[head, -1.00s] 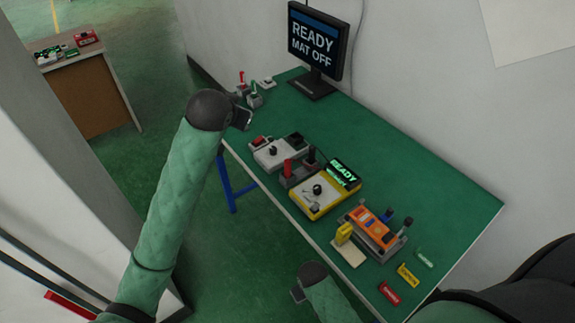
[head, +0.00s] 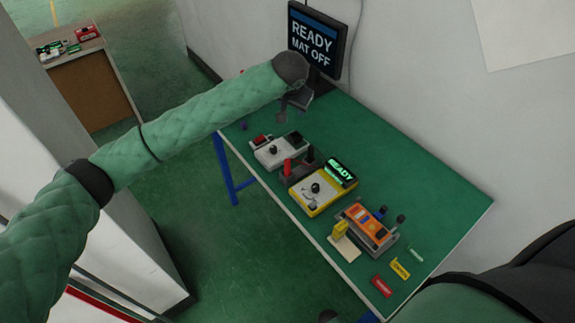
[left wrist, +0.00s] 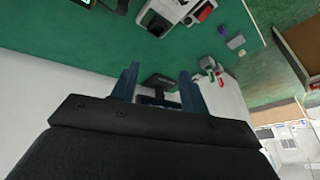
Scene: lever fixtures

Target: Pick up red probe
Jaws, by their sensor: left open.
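The red probe (head: 287,166) stands upright in a dark holder (head: 297,176) beside a black probe (head: 310,155), near the middle of the green table in the head view. I cannot make it out surely in the left wrist view. My left gripper (head: 283,110) is over the far part of the table, beyond the red probe and apart from it. In the left wrist view its two blue fingers (left wrist: 158,88) are spread with nothing held between them.
The grey box (head: 279,150) and yellow meter (head: 322,192) flank the probe holder. An orange device (head: 368,228) and small labels (head: 382,286) lie nearer. A monitor (head: 317,42) stands at the back, close to my left wrist. The table's right side is clear.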

